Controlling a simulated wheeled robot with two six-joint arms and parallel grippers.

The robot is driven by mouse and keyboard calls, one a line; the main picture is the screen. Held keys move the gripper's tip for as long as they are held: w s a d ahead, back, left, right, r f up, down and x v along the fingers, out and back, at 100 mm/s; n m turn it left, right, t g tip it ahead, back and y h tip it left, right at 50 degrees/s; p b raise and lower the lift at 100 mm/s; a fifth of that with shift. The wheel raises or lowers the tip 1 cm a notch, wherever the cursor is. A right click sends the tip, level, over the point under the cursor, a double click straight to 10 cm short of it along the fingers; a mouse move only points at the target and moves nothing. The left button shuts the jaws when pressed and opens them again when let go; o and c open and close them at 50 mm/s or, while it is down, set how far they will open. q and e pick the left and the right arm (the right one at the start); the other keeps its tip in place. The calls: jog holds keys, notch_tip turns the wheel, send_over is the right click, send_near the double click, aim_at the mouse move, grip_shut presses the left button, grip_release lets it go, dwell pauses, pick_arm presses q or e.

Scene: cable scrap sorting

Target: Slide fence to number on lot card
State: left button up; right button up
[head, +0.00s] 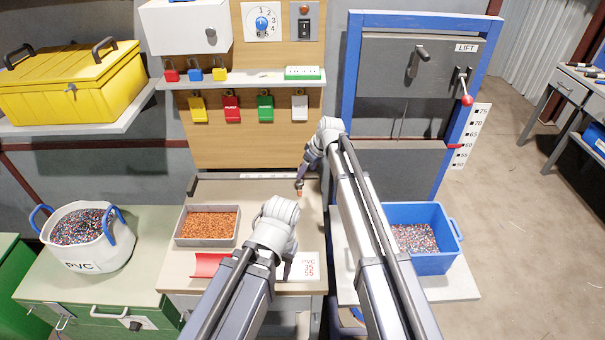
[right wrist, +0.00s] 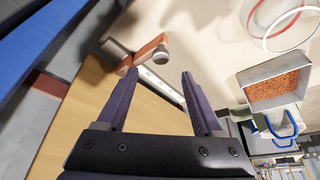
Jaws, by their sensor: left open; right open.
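The lot card (head: 306,267) lies on the front right of the workbench, reading PVC with red numbers below that are too small to read surely. A reddish block with a grey knob, apparently the fence (right wrist: 152,52), is just beyond my right fingertips in the right wrist view. A pale marked scale strip (right wrist: 162,84) runs beside it; it also lies along the bench's back edge in the head view (head: 265,176). My right gripper (right wrist: 158,74) is open and empty, near the bench's back right corner. My left gripper (head: 287,272) is open, left of the card.
A grey tray of orange granules (head: 208,241) and a red scoop-like piece (head: 209,264) are on the bench's left. A blue bin (head: 451,262) stands at right, a PVC bucket (head: 53,262) at left. A blue-framed lift gate (head: 352,90) rises behind.

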aim_at(300, 182)
jog(key=shift+a, duration=0.1)
jog(key=b+x, duration=0.7)
jog(key=shift+f, duration=0.35)
jog(key=shift+r, duration=0.1)
grip_shut()
dwell(0.4)
jog(key=shift+a, duration=0.1)
dwell(0.8)
